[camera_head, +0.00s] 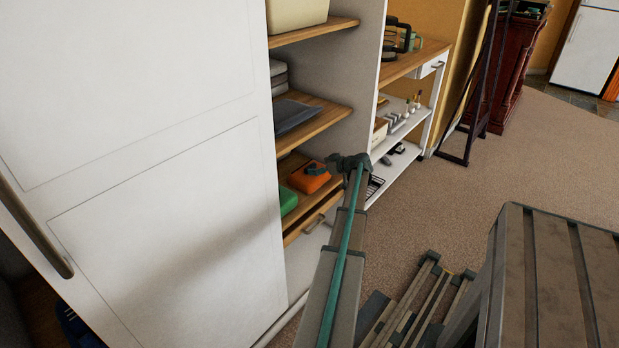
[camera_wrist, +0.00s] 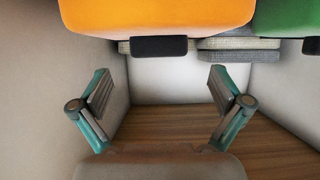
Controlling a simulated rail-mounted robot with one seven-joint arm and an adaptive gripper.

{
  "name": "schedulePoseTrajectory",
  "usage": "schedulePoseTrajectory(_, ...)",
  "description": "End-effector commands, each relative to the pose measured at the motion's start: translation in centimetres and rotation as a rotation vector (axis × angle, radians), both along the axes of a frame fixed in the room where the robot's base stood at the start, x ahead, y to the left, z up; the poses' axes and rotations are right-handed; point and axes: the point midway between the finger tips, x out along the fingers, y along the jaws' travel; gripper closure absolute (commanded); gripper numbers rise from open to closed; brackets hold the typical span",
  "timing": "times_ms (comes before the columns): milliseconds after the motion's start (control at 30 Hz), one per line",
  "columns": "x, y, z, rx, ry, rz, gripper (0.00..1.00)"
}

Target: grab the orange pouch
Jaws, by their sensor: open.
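The orange pouch (camera_head: 309,178) lies on a wooden shelf of the white cabinet in the head view. In the wrist view the orange pouch (camera_wrist: 157,14) fills the top of the picture, with a black tab at its edge. My gripper (camera_wrist: 160,90) is open with nothing between its fingers. In the wrist view its fingers sit below the pouch in the picture, apart from it. In the head view my gripper (camera_head: 318,167) is at the pouch's shelf, and my arm reaches in from the front. The gripper overlaps part of the pouch there, so contact is unclear.
A green item (camera_head: 288,200) lies beside the pouch; it also shows in the wrist view (camera_wrist: 287,17). Grey folded items (camera_wrist: 237,50) are behind. The cabinet's side panel (camera_head: 345,120) and a shelf above (camera_head: 322,116) bound the space. A white cart (camera_head: 428,110) stands to the right.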

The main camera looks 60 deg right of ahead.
Motion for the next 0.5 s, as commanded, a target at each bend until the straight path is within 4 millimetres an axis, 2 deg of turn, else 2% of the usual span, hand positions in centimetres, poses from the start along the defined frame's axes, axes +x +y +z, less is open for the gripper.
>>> schedulePoseTrajectory(167, 0.9, -0.3, -0.5, 0.001, 0.0, 0.0, 0.0)
schedulePoseTrajectory(500, 4.5, -1.1, -2.4, 0.002, 0.001, -0.001, 0.0)
